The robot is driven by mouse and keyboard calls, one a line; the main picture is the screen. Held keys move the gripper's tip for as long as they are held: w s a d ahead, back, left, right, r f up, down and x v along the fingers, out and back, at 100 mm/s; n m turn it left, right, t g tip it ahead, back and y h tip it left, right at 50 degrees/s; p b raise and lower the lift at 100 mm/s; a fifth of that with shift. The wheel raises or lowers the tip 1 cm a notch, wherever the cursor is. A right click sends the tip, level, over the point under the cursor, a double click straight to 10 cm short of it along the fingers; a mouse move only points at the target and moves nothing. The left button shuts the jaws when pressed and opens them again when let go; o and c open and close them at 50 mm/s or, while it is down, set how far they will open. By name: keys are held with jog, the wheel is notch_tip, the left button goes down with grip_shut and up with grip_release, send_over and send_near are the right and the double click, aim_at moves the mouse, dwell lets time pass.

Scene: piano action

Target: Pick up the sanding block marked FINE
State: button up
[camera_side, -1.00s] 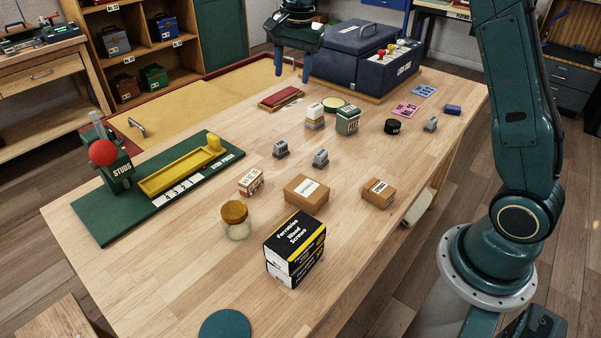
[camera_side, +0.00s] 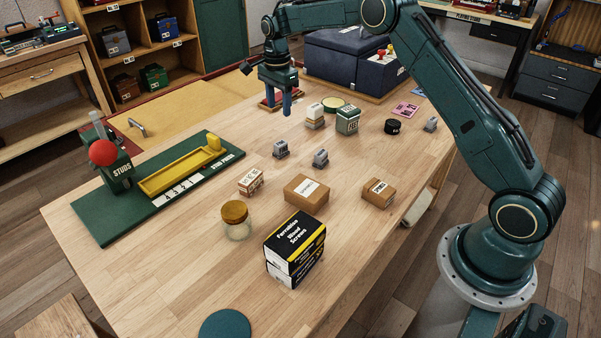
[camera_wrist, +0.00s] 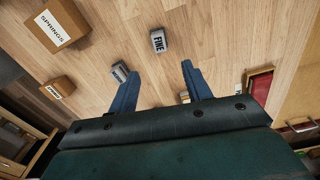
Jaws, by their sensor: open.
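The grey sanding block marked FINE (camera_wrist: 158,41) lies in the wrist view ahead of my fingertips, its label readable. In the side view it appears to be the left of two small grey blocks (camera_side: 280,149), where its label is too small to read. The other grey block (camera_side: 320,158) sits just right of it; it also shows in the wrist view (camera_wrist: 120,72), beside my left finger, its label unclear. My gripper (camera_side: 277,104) is open and empty, pointing down above the table beyond the blocks. In the wrist view its fingers (camera_wrist: 160,72) are spread apart.
A SPRINGS box (camera_wrist: 57,25) and a smaller cardboard box (camera_side: 378,193) stand nearer the side camera. A third grey block (camera_side: 430,125) is farther right. Table around the two blocks is clear.

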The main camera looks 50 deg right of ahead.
aim_at(281, 143)
jog(key=shift+f, duration=4.25)
jog(key=shift+a+f, duration=0.1)
jog(key=shift+f, duration=2.5)
jog(key=c, duration=1.1)
grip_shut()
jog(key=shift+r, duration=0.15)
notch_tip(281, 143, up, 20)
